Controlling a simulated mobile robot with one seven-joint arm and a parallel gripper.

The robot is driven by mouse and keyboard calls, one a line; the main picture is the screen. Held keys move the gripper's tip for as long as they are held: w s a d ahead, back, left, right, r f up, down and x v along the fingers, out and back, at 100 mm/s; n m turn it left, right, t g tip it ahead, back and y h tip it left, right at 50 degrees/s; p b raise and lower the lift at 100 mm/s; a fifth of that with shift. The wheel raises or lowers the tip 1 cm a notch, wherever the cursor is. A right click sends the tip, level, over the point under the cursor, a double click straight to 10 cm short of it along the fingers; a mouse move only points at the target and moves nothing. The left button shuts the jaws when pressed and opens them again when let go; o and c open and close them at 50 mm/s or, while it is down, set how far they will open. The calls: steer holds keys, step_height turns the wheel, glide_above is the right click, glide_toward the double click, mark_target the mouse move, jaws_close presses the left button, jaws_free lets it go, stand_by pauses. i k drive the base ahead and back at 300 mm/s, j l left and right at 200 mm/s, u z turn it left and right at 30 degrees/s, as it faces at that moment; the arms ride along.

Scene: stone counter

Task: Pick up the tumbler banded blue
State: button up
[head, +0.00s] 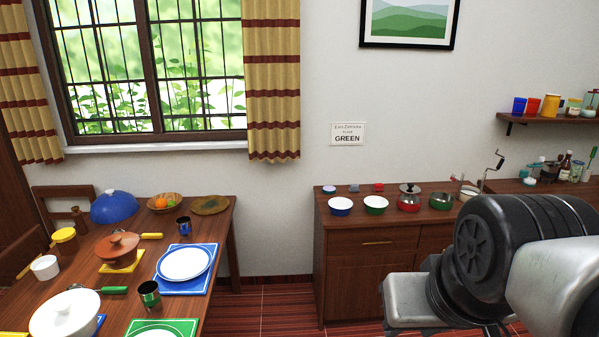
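The tumbler banded blue (184,226) stands upright on the wooden dining table at the left, just behind the blue placemat (205,278) with its blue-rimmed plate. It is a dark metal cup with a blue band. My arm fills the lower right of the view, far to the right of the table. My gripper's fingers do not show, and nothing held is visible.
A brown lidded pot (118,248), a white lidded pot (65,315), a blue dome (115,207) and a fruit basket (164,203) crowd the table. A cabinet (370,275) with bowls stands right, across a floor gap (272,305).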

mark_target(185, 229)
steer(key=i+l+u, duration=0.1)
steer(key=i+u, duration=0.35)
steer(key=i+l+u, duration=0.3)
steer(key=i+u, duration=0.15)
steer(key=i, duration=0.15)
steer(key=i+l+u, duration=1.1)
steer(key=i+l, duration=0.3)
